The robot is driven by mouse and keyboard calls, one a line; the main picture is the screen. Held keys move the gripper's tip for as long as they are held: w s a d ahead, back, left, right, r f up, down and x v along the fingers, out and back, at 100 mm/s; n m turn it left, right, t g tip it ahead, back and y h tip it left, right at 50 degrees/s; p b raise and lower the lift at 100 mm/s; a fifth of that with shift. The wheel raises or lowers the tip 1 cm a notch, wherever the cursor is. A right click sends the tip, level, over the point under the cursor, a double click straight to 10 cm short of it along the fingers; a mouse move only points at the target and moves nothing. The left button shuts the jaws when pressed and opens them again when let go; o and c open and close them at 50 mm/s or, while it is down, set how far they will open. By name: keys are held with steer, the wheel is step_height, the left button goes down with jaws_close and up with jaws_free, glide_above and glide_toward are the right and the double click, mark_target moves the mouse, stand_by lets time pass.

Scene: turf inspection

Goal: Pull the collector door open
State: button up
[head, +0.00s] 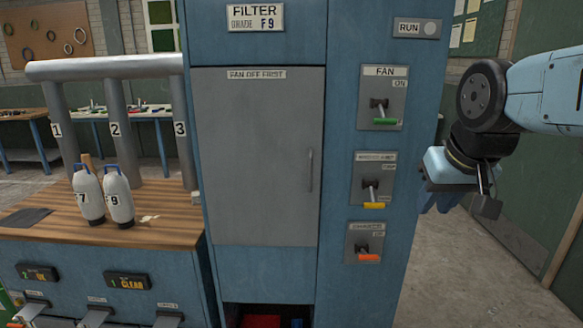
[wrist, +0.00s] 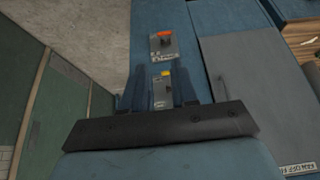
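The grey collector door (head: 258,150) is shut in the blue cabinet, under a "FAN OFF FIRST" label (head: 257,74). Its slim vertical handle (head: 310,170) is near the right edge. The door also shows at the right of the wrist view (wrist: 242,85). The fan lever (head: 384,120) has a green grip, which hangs low, below the ON mark. My gripper (head: 438,198) is right of the cabinet, apart from the door and handle. In the wrist view its two blue fingers (wrist: 159,90) stand apart with nothing between them; a yellow-grip lever shows beyond the gap.
Below the fan lever are the yellow-grip lever (head: 374,204) and an orange-grip lever (head: 369,257). A RUN lamp (head: 430,29) looks unlit. A wooden-topped bench (head: 150,205) with two white bottles (head: 104,195) stands left of the cabinet. The floor to the right is clear.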

steer(key=shift+o, duration=0.7)
steer(key=w+a+r, duration=0.3)
steer(key=w, duration=0.4)
steer(key=w+a+r+n, duration=0.1)
steer(key=w+a+r, duration=0.2)
steer(key=w, duration=0.5)
steer(key=shift+a+g+y, duration=0.3)
steer(key=shift+a, duration=0.5)
steer(key=n, duration=0.1)
glide_toward(311, 163)
step_height(311, 163, up, 3)
steer(key=shift+g, duration=0.3)
steer(key=x, duration=1.3)
steer(key=shift+f, duration=0.15)
steer(key=shift+c, duration=0.4)
jaws_close()
steer(key=shift+d, duration=0.1)
